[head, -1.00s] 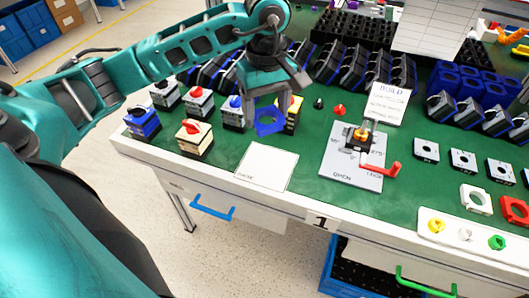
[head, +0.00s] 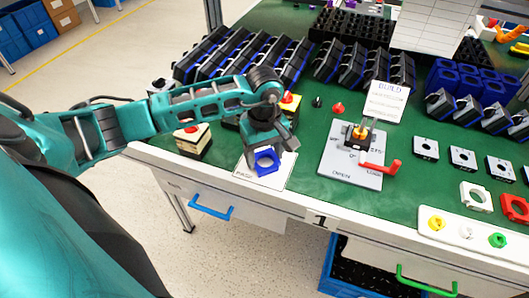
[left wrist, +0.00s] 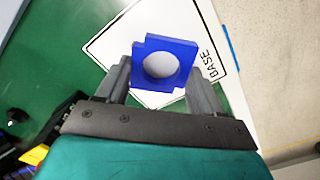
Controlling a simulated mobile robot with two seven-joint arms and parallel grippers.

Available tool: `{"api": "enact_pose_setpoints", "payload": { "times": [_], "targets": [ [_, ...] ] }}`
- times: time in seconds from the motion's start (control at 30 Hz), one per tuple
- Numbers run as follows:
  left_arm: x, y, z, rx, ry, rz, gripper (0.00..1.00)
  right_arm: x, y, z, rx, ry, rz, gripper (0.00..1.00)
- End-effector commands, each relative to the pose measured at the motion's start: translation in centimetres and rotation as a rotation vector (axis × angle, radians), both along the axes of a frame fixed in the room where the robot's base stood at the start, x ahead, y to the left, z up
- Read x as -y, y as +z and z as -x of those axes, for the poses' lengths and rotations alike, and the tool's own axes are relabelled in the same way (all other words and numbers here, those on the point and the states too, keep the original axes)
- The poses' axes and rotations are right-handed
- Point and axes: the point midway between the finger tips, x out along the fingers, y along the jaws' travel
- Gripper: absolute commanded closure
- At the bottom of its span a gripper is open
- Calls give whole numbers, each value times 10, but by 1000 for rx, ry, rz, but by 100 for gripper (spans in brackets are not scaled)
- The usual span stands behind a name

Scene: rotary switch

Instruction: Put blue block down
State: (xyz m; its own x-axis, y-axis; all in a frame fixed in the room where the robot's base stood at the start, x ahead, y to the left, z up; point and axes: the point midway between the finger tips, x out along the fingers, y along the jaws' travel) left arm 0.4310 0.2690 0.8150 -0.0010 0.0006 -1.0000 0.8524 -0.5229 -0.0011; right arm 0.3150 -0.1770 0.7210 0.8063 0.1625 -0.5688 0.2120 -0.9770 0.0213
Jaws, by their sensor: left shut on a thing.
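The blue block (head: 266,161) is a square piece with a large round hole. My left gripper (head: 268,148) is shut on it, over the white card marked BASE (head: 283,178) on the green table. In the left wrist view, the blue block (left wrist: 164,62) sits between the two fingers (left wrist: 160,80), with the white card (left wrist: 120,35) behind it. I cannot tell whether the block touches the card. My right gripper is not in view.
A grey fixture plate (head: 350,165) with a red handle (head: 380,168) stands right of the card. A yellow-and-black switch with a red knob (head: 193,140) stands at the left. The table's white front edge (head: 270,198) is close to the card.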

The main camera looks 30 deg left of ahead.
Motion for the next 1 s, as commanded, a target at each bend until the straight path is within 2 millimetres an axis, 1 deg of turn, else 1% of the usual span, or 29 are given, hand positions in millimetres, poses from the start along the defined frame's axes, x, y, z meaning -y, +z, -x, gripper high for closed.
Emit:
{"api": "enact_pose_setpoints", "payload": {
  "times": [0.1, 0.23, 0.27, 0.5, 0.73, 0.83, 0.93, 1.0],
  "targets": [
    [0, 0, 0, 1, 0, 1, 70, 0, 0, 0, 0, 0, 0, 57],
    [0, -4, 0, 1, 0, -1, 70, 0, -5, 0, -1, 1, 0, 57],
    [0, -3, 0, 1, 0, -1, 31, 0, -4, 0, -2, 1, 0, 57],
    [0, -2, 0, 0, 0, 0, 8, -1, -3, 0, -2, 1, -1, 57],
    [0, -2, 0, 0, 0, 0, 8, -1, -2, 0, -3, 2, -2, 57],
    [0, 2, 0, -1, 0, 1, 8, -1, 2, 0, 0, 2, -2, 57],
    [0, 14, -1, 4, 0, -1, 8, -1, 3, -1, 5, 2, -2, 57],
    [0, 27, -1, 6, -1, -1, 8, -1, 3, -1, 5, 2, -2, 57]
  ]
}}
